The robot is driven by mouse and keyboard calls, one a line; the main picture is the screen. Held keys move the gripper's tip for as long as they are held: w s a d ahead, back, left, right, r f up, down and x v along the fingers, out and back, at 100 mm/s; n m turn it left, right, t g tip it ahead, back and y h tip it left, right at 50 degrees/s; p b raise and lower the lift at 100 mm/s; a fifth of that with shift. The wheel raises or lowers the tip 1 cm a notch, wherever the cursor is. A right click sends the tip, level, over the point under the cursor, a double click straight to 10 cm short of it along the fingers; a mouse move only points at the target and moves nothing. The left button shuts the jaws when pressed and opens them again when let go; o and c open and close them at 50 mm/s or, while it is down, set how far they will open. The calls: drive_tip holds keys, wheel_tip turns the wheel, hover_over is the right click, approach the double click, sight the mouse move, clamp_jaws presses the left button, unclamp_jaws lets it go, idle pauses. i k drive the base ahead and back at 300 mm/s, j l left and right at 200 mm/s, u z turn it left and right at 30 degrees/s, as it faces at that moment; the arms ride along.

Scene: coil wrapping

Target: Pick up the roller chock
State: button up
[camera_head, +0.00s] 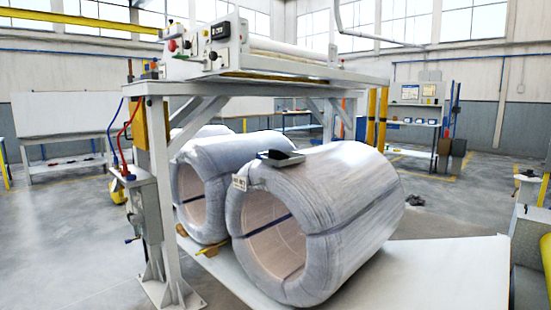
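Two large coils wrapped in whitish film lie on a pale platform, the front coil (345,215) and the rear coil (215,160). A small brown wedge-like block (210,252) sits low by the rear coil, near the gap between the two; it may be the roller chock, but it is too small to be sure. Another small brown piece (181,230) shows at the rear coil's left foot. A dark, shallow tray-like object (281,157) rests on top of the front coil. My gripper is not in view.
A white steel frame (158,200) with a control box (222,42) stands over the coils, with red and blue hoses on its left leg. The pale platform (440,275) is bare at front right. Grey floor (60,240) is open at left. Equipment stands at the right edge.

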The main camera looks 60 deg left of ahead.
sight(273, 154)
drive_tip(key=k+j, duration=0.15)
drive_tip(key=j, duration=0.2)
drive_tip(key=k+j, duration=0.1)
drive_tip(key=j, duration=0.3)
drive_tip(key=k+j+u, duration=0.1)
drive_tip(key=j, duration=0.25)
drive_tip(key=k+j, duration=0.2)
drive_tip(key=j, duration=0.2)
drive_tip(key=k+j, duration=0.1)
drive_tip(key=j, duration=0.3)
drive_tip(key=u, duration=0.05)
